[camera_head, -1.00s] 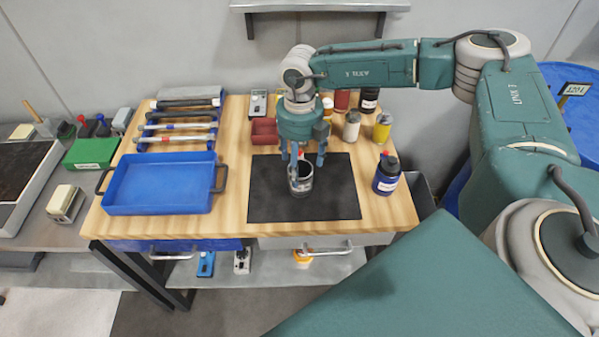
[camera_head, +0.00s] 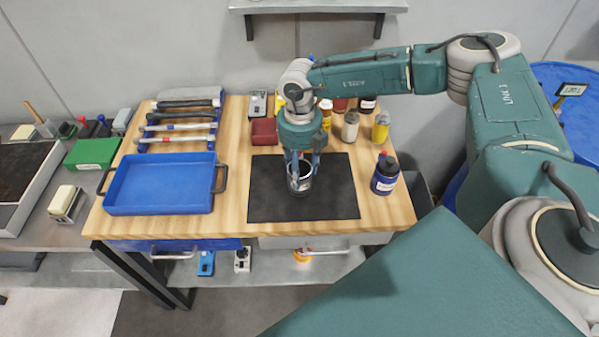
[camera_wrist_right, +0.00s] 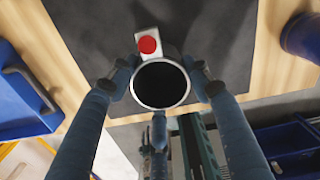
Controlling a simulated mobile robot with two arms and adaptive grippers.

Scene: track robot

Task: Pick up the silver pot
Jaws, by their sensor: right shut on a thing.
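The silver pot (camera_head: 301,184) is a small open cylinder on the black mat (camera_head: 335,190) in the head view. In the right wrist view the pot (camera_wrist_right: 160,104) shows its bright round rim and dark inside. My right gripper (camera_head: 302,168) comes down over it from above, with its fingers on either side of the pot; it also shows in the right wrist view (camera_wrist_right: 160,90). It is shut on the pot. I cannot tell whether the pot's base is off the mat. A white tab with a red disc (camera_wrist_right: 149,45) shows beside the rim. My left gripper is not in view.
A blue tray (camera_head: 160,208) lies left of the mat, with several hammers (camera_head: 178,127) behind it. A dark blue bottle (camera_head: 385,175) stands at the mat's right. Several bottles and a red bin (camera_head: 263,131) stand behind the mat. The mat's right part is bare.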

